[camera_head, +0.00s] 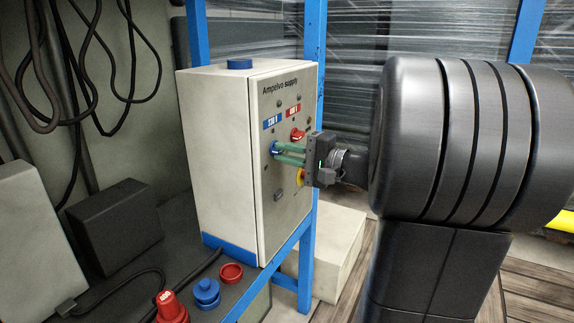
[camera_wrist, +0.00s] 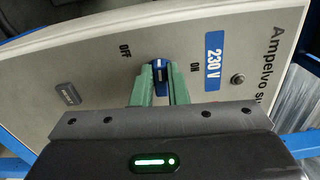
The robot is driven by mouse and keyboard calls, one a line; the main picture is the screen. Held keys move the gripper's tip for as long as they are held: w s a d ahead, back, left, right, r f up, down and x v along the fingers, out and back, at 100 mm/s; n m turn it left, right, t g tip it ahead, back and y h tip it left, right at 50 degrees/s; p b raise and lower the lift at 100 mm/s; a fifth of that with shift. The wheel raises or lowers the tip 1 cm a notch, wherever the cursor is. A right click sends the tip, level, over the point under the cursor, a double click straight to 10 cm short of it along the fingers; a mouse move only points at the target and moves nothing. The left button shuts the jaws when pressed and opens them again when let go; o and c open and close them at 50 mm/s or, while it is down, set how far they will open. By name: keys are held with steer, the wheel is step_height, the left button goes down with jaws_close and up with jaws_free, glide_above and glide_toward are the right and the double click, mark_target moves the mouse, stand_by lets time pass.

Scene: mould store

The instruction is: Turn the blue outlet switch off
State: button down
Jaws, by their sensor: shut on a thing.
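The blue outlet switch (camera_head: 274,148) is a round knob on the front panel of the beige supply box (camera_head: 220,140), below the blue 230 V label (camera_head: 269,123). In the wrist view the blue knob (camera_wrist: 160,66) sits between the green fingers of my gripper (camera_wrist: 157,80), which is shut on it. The ON mark (camera_wrist: 195,66) lies to its right and the OFF mark (camera_wrist: 125,51) to its upper left. The fingers hide part of the knob, and I cannot tell its exact setting. My gripper also shows in the head view (camera_head: 277,152), reaching in from the right.
A red switch (camera_head: 298,134) sits beside the blue one, with a yellow-and-red knob (camera_head: 300,177) below. A grey reset button (camera_wrist: 67,95) is lower on the panel. Red and blue plugs (camera_head: 207,292) stand before the box. Blue frame posts (camera_head: 314,50) stand close behind.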

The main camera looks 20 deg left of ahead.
steer(key=shift+f+n+b, duration=0.1)
steer(key=shift+n+b, duration=0.4)
steer(key=shift+n, duration=0.1)
steer(key=c, duration=1.4)
jaws_free()
steer(key=shift+c, duration=0.2)
steer(key=s+d+p, duration=0.1)
steer(key=d+p, duration=0.1)
steer(key=d, duration=1.1)
steer(key=shift+d+p, duration=0.35)
steer(key=shift+d, duration=0.05)
steer(key=shift+a, duration=0.1)
steer(key=a+b, duration=0.1)
steer(key=a, duration=0.8)
steer(key=w+a+b, duration=0.1)
steer(key=a, duration=0.3)
steer(key=shift+a+b, duration=0.3)
steer(key=shift+b, duration=0.05)
steer(key=shift+d, duration=0.1)
